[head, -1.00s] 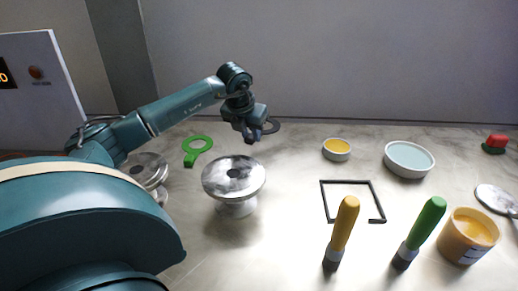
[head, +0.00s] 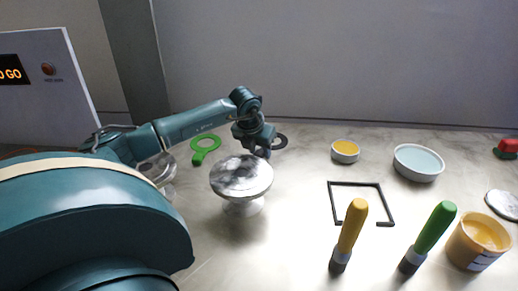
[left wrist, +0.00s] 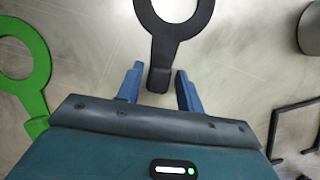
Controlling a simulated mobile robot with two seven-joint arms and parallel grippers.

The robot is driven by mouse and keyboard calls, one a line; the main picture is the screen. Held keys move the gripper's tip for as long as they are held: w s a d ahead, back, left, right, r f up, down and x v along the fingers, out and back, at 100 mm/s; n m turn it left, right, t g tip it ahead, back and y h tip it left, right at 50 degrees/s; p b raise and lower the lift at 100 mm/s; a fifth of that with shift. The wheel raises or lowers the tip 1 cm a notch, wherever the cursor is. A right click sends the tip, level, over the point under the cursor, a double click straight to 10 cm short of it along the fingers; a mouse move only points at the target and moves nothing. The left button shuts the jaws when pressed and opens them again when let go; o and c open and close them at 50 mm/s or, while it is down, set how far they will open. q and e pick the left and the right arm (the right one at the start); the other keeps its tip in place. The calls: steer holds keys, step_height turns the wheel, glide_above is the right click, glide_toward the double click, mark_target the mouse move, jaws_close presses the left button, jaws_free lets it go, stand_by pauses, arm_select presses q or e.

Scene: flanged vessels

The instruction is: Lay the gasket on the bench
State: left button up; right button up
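A black ring gasket with a tab (left wrist: 178,38) lies on the bench in the left wrist view. It shows partly behind my left gripper in the head view (head: 281,142). My left gripper (left wrist: 158,88) is open, with its two blue fingers on either side of the tab. Whether they touch it I cannot tell. In the head view the left gripper (head: 262,153) is low over the bench, behind the near flanged vessel (head: 241,180). A green ring with a tab (head: 204,147) lies on the bench to the left. My right gripper is not in view.
Another flanged vessel (head: 165,172) stands at the left, partly hidden by my arm. A black square frame (head: 331,205), yellow-handled tool (head: 352,228), green-handled tool (head: 434,228), orange tub (head: 474,245) and two bowls (head: 345,152) (head: 418,163) are to the right. The bench (head: 290,215) is clear between.

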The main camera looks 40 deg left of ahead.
arm_select(q)
steer(key=shift+o, duration=0.8)
steer(key=shift+r, duration=0.3)
steer(key=v, duration=1.1)
steer(key=shift+r, duration=0.4)
steer(key=shift+s+f, duration=0.1)
steer(key=shift+s, duration=0.05)
